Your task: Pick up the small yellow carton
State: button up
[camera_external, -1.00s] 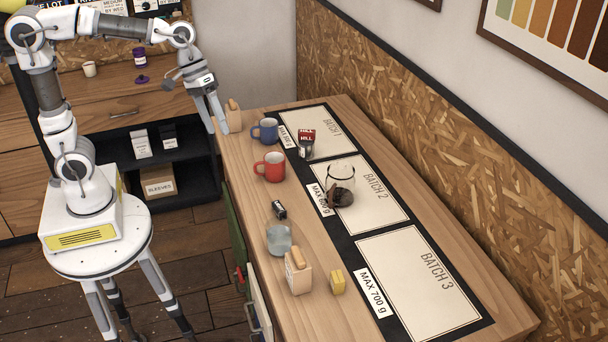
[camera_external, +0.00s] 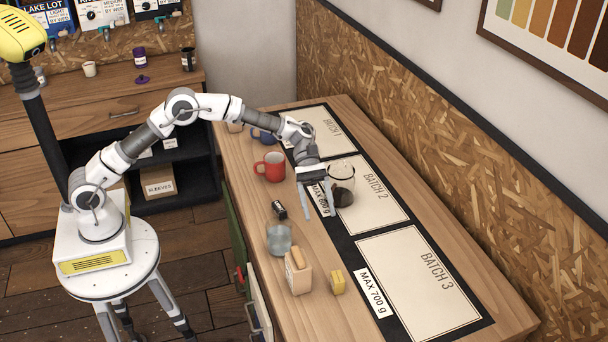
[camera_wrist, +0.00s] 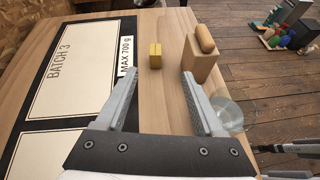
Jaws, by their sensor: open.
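The small yellow carton (camera_external: 338,281) stands on the wooden counter, just left of the MAX 700 g label. In the wrist view the carton (camera_wrist: 155,55) is ahead of my gripper, beyond the fingertips and between their lines. My gripper (camera_external: 318,212) is open and empty above the counter near the MAX 600 g label, with its fingers pointing down. In the wrist view both fingers of my gripper (camera_wrist: 160,78) are spread wide apart. Nothing hides the carton in either view.
A wooden block with a rounded top (camera_external: 298,272) stands close left of the carton. A clear glass (camera_external: 279,240), a small black item (camera_external: 279,210), a red mug (camera_external: 271,167) and a glass jar with dark contents (camera_external: 342,185) stand nearby. The Batch 3 panel (camera_external: 418,275) is bare.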

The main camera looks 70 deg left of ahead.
notch_tip(320, 180, down, 2)
jog(key=w+n, duration=0.1)
jog(key=h+b, duration=0.1)
jog(key=b, duration=0.1)
send_near(337, 274)
jog(key=x, duration=0.5)
jog(key=shift+w+d+r, duration=0.1)
jog(key=shift+w+d, duration=0.05)
jog(key=shift+d, duration=0.3)
jog(key=x, duration=0.5)
jog(key=shift+s+f, duration=0.2)
jog(key=shift+f, duration=0.1)
grip_shut()
